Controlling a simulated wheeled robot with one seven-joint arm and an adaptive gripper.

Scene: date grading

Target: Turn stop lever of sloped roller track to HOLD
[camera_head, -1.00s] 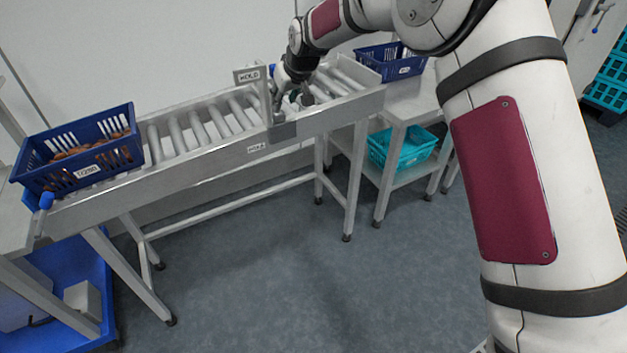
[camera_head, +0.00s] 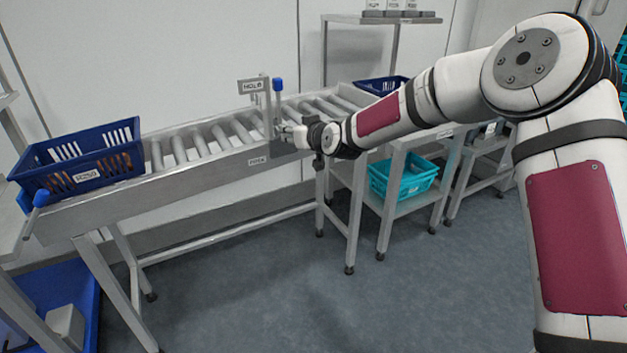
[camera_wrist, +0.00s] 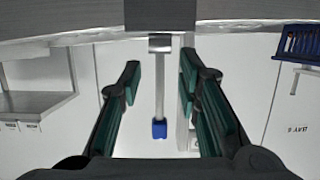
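The stop lever (camera_head: 279,104) of the sloped roller track (camera_head: 190,190) has a blue knob and stands upright in the head view, beside a post with a HOLD sign (camera_head: 250,86). In the wrist view the lever (camera_wrist: 160,85) runs down the picture to its blue knob (camera_wrist: 159,129). My gripper (camera_wrist: 160,72) is open, with one finger on each side of the lever and visible gaps between. In the head view my gripper (camera_head: 288,132) is at the track's side rail, low by the lever's base. Its fingertips are too small to judge there.
Another blue crate (camera_head: 378,84) is partly hidden behind my arm. A teal crate (camera_head: 405,180) is on a lower shelf. The floor in front is clear.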

